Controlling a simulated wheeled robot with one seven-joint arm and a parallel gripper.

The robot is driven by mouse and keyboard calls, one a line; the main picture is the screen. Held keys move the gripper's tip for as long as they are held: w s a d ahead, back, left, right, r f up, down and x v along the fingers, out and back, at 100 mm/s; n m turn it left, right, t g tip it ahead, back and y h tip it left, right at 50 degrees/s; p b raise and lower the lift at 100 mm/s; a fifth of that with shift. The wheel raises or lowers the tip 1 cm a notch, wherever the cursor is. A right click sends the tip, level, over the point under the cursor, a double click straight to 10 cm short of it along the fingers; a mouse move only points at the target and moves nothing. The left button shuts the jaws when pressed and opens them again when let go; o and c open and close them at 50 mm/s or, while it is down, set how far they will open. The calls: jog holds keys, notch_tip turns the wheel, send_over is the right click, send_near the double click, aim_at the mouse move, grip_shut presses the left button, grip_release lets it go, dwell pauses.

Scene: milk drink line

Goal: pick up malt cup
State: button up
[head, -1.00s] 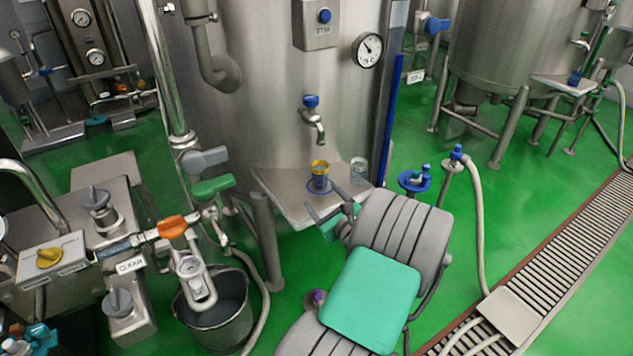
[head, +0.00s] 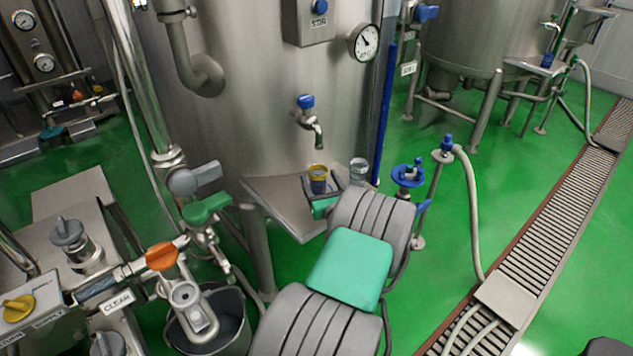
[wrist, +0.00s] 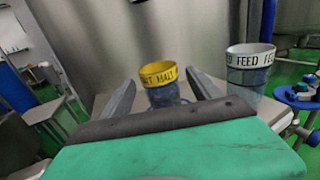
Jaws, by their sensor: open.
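The malt cup (head: 318,179) has a yellow band with the word MALT and a dark blue lower part. It stands on the small steel shelf (head: 262,192) under the tank's tap. In the wrist view the malt cup (wrist: 160,84) shows upright between and just beyond my finger tips. My gripper (wrist: 160,92) is open, with one finger on each side of the cup's line and nothing held. In the head view my gripper (head: 338,186) is partly hidden by my own arm. The cup's base is partly hidden.
A clear cup with a white FEED band (wrist: 250,72) stands close to the right of the malt cup. The blue-handled tap (head: 308,115) hangs above the shelf. A bucket (head: 222,330) stands lower left.

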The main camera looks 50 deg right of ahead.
jog(key=shift+x, duration=1.15)
jog(key=shift+c, duration=0.5)
grip_shut()
